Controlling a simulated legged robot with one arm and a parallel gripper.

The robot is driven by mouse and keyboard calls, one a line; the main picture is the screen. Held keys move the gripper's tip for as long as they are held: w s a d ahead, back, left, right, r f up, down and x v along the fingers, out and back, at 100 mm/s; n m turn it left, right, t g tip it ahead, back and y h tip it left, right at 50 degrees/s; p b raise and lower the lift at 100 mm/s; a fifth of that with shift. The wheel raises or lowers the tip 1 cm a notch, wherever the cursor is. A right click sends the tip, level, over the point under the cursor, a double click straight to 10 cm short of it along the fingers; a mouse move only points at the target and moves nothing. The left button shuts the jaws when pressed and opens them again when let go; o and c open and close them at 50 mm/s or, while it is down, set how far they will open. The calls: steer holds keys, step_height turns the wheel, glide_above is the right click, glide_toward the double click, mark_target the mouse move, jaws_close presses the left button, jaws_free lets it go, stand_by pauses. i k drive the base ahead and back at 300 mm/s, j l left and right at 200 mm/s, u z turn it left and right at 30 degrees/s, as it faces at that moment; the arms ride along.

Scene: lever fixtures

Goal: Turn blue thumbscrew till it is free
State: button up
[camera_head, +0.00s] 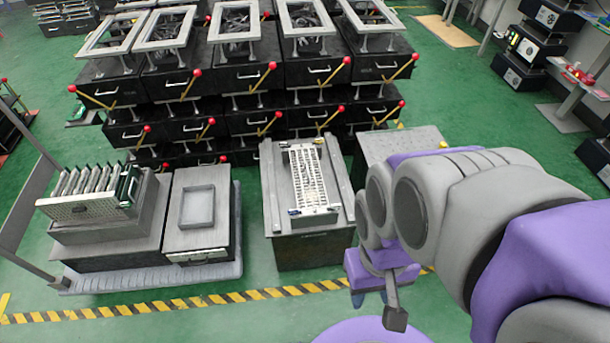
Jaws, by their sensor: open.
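A pale perforated rack (315,180) lies on a grey bench block (265,180) in the middle of the view, between two raised side rails. A small blue part (294,212) sits at the rack's near left corner. It may be the blue thumbscrew, but it is too small to tell its shape or whether it is loose. My gripper (395,315) hangs below my purple wrist, to the right of and nearer than the block. It is open and apart from the rack, with nothing seen in it. Its fingers are seen only partly.
On the left, a platform (150,280) carries a rack of upright boards (95,190) and a block with a square frame (197,207). Behind stand several black fixtures with red-knobbed levers (260,78). Green floor (200,325) is clear in front, crossed by a striped line.

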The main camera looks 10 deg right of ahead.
mark_target(294, 212)
steer(key=i+j+z, duration=0.15)
steer(key=z, duration=0.2)
steer(key=i+j+z, duration=0.15)
steer(key=z, duration=0.2)
steer(key=i+j+z, duration=0.1)
steer(key=j+z, duration=0.25)
steer(key=l, duration=0.1)
